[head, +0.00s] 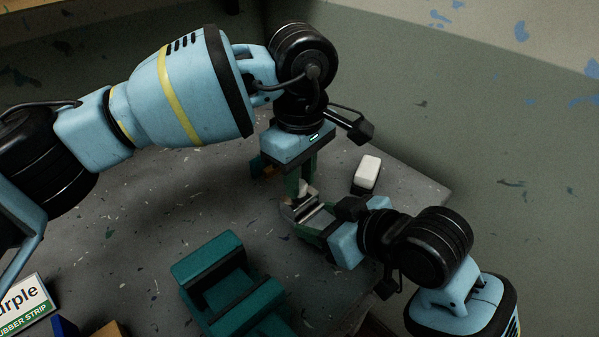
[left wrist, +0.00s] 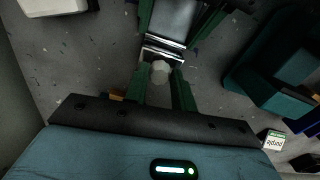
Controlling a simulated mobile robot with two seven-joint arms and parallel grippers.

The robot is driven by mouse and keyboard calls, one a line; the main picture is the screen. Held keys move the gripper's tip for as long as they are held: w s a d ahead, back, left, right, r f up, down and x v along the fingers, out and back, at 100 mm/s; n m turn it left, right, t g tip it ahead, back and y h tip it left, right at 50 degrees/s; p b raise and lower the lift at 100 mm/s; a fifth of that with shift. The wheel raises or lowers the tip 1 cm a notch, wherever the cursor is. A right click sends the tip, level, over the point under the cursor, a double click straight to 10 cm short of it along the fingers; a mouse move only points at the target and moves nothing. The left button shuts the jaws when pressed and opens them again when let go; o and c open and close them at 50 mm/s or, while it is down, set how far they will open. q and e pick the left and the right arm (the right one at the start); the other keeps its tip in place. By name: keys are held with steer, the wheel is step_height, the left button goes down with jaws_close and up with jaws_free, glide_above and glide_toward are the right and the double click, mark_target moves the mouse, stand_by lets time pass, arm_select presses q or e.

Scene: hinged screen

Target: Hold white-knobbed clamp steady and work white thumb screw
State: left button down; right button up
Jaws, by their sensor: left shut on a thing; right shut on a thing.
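The clamp (head: 304,211) is a small metallic piece low over the grey table. My right gripper (head: 312,220), coming from the lower right, is shut on its body. The clamp also shows in the left wrist view (left wrist: 163,49) as bright metal bars between my right gripper's green fingers. The white thumb screw (left wrist: 160,71) is a pale faceted knob at the clamp's near end. My left gripper (left wrist: 161,82) points down from above, with its green fingers on both sides of the knob, shut on it. In the head view, the fingers partly hide the knob.
A white block with a dark base (head: 367,171) stands right of my left gripper. A teal block-shaped fixture (head: 240,292) stands at front centre. A labelled rubber strip box (head: 25,305) lies at lower left.

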arm_select(q)
steer(key=m, duration=0.6)
arm_select(e)
steer(key=shift+d+f, duration=0.1)
steer(key=shift+f, duration=0.1)
arm_select(q)
steer(key=m, duration=0.3)
steer(key=shift+a+m, duration=0.1)
steer(key=shift+m, duration=0.2)
steer(key=c, duration=1.1)
jaws_free()
steer(key=shift+w, duration=0.1)
step_height(320, 180, up, 12)
arm_select(e)
steer(key=o, duration=1.7)
steer(key=shift+c, duration=0.2)
steer(key=shift+r, duration=0.1)
